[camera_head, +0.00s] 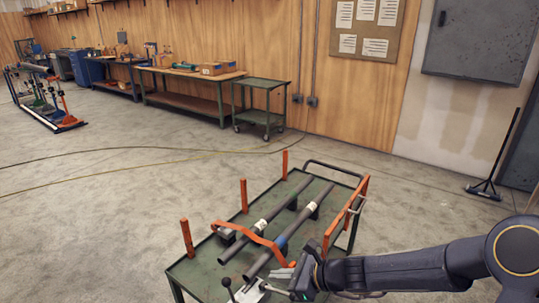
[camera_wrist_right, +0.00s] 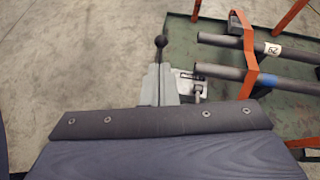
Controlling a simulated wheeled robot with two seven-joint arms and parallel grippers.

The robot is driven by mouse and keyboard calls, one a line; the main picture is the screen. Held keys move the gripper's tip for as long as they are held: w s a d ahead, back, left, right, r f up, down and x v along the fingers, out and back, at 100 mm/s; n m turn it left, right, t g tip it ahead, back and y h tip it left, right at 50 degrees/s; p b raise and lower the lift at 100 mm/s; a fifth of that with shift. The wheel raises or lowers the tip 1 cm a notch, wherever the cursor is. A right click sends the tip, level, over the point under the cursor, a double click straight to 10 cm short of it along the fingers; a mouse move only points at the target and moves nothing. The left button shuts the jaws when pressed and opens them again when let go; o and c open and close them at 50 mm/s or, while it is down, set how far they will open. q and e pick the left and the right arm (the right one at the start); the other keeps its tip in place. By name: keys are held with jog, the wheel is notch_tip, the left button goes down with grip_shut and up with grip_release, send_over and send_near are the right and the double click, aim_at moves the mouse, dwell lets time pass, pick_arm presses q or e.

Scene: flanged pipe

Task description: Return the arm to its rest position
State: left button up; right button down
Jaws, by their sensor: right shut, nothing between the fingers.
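My right arm reaches in from the right edge of the head view. Its gripper (camera_head: 298,282) is over the near right end of a green cart (camera_head: 190,271), close to a metal clamp with a black ball-tipped lever (camera_head: 226,283). The gripper is shut and holds nothing. Two dark pipes (camera_head: 268,220) lie side by side on the cart under an orange bar (camera_head: 250,234). In the right wrist view, the lever's black ball (camera_wrist_right: 161,42) and the pipes (camera_wrist_right: 225,68) show beyond a dark plate with screws. My left gripper is not in view.
Orange posts (camera_head: 244,196) stand along the cart's left side, and an orange rail (camera_head: 345,214) runs on its right. A small green trolley (camera_head: 262,117) and a workbench (camera_head: 185,100) stand by the wall.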

jog(key=s+d+r+n, duration=0.4)
jog(key=s+r+n, duration=0.1)
jog(key=r+n, duration=0.1)
jog(key=s+d+r+n+h, duration=0.1)
jog(key=s+d+n+h, duration=0.2)
jog(key=s+d+n, duration=0.4)
jog(key=s+d+r+n+h, duration=0.1)
jog(key=s+d+n+h, duration=0.3)
jog(key=s, duration=1)
jog(key=d+n, duration=0.2)
jog(key=n, duration=0.1)
jog(key=shift+s+d+r, duration=0.15)
jog(key=shift+d+r, duration=0.15)
jog(key=shift+d, duration=0.1)
